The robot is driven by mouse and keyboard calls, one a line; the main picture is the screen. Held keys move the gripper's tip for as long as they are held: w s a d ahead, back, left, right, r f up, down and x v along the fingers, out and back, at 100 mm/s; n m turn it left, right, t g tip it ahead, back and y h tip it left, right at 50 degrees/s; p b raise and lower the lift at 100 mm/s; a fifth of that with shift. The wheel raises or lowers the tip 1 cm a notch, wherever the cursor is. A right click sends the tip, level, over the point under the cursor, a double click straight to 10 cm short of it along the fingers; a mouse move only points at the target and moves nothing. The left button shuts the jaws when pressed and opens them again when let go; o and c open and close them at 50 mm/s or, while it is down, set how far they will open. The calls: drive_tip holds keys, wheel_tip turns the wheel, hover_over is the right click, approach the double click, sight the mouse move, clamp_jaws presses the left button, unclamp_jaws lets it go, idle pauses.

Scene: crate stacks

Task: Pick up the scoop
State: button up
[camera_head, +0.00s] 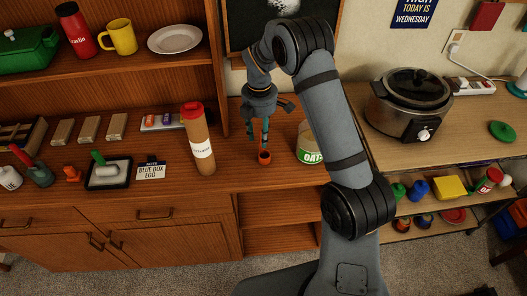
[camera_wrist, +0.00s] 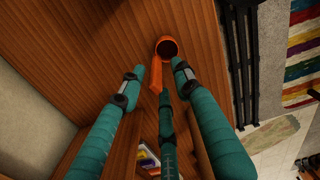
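The orange scoop (camera_head: 264,157) is on the wooden counter, directly below my gripper (camera_head: 265,134). In the wrist view, the scoop (camera_wrist: 167,47) shows a round, dark-mouthed cup, with its handle extending back toward my fingers. My gripper (camera_wrist: 158,72) has teal fingers pointing at the scoop. Two fingertips are spread on either side of the handle, with visible gaps, and a third finger sits lower in the middle. Nothing is held. Whether any finger touches the handle is not clear.
An oats jar (camera_head: 308,147) stands close to the right of the scoop. A tall brown bottle with a red cap (camera_head: 200,145) stands to the left. A slow cooker (camera_head: 411,103) is on the right-hand table. Some bare counter lies in front of the scoop.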

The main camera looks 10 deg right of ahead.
drive_tip(key=p, duration=0.3)
hover_over(262, 156)
drive_tip(key=f, duration=0.5)
drive_tip(key=shift+w+f, duration=0.2)
drive_tip(key=shift+w, duration=0.05)
drive_tip(key=shift+f, duration=0.15)
drive_tip(key=shift+c, duration=1.1)
clamp_jaws()
